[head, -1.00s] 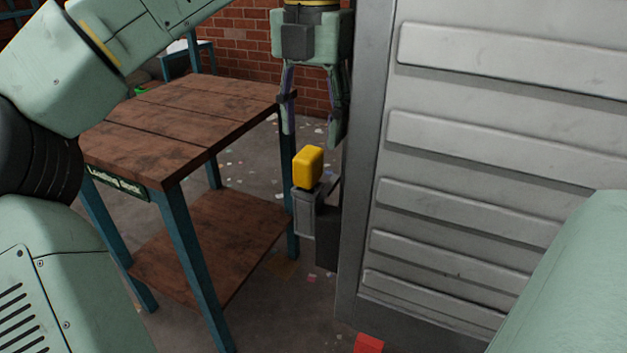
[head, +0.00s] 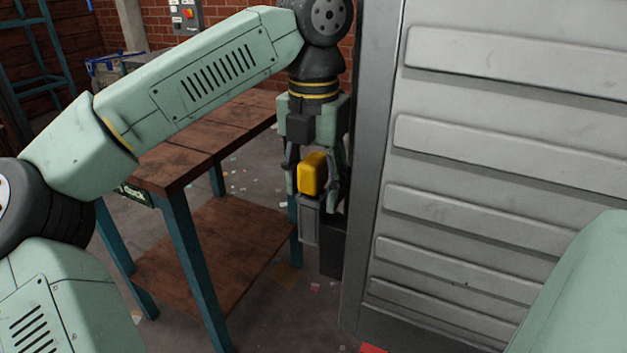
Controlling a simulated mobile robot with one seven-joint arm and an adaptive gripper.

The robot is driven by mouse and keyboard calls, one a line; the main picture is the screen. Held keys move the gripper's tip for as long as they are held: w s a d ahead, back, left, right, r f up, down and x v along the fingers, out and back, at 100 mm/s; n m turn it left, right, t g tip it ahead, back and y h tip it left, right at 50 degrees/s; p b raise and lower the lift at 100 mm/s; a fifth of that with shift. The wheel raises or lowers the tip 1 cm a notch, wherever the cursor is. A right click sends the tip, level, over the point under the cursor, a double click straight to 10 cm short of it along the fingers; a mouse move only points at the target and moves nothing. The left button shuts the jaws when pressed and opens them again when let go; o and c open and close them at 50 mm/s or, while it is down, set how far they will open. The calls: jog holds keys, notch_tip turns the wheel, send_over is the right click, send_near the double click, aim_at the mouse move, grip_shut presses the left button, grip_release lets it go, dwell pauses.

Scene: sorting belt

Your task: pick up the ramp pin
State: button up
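The ramp pin, seen as a yellow block-shaped head (head: 312,174), sits upright on top of a grey bracket (head: 309,219) beside the large metal panel. My gripper (head: 312,198) points straight down at it. Its fingers are open, one to the left and one to the right of the yellow head. Small gaps seem to show between the fingers and the head. The yellow head covers part of the space between the fingers, so I cannot tell the exact depth or any contact behind it.
A ribbed metal panel (head: 500,155) stands close on the right of my gripper. A wooden table (head: 190,147) with blue legs and a lower shelf (head: 220,250) stands to the left. A red piece (head: 373,348) lies on the floor at the bottom edge.

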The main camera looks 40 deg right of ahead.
grip_shut()
dwell(0.4)
